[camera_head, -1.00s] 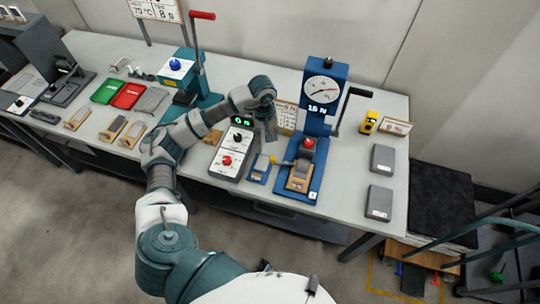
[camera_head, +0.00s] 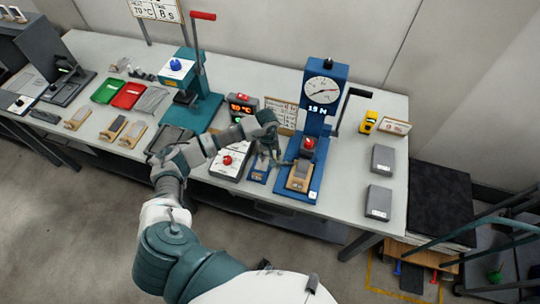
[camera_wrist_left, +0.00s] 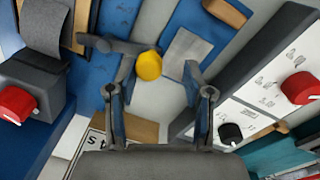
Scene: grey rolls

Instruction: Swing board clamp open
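The board clamp shows in the left wrist view as a grey lever (camera_wrist_left: 112,46) with a yellow knob (camera_wrist_left: 149,66). The lever reaches from the blue press base (camera_wrist_left: 95,62) toward a smaller blue fixture (camera_wrist_left: 192,30). A wooden board (camera_head: 299,179) lies on the press base in the head view. My left gripper (camera_head: 271,156) hangs over the gap between press and fixture and hides the knob there. In the wrist view its two fingers (camera_wrist_left: 159,78) are apart, with the knob between the tips. Contact cannot be told. My right gripper is not in view.
The tall blue press with dial (camera_head: 322,91) stands just right of my left gripper. A control box (camera_head: 229,163) with a red knob is close on the left. Two grey boxes (camera_head: 382,158) lie farther right. A teal press (camera_head: 194,95) stands behind my forearm.

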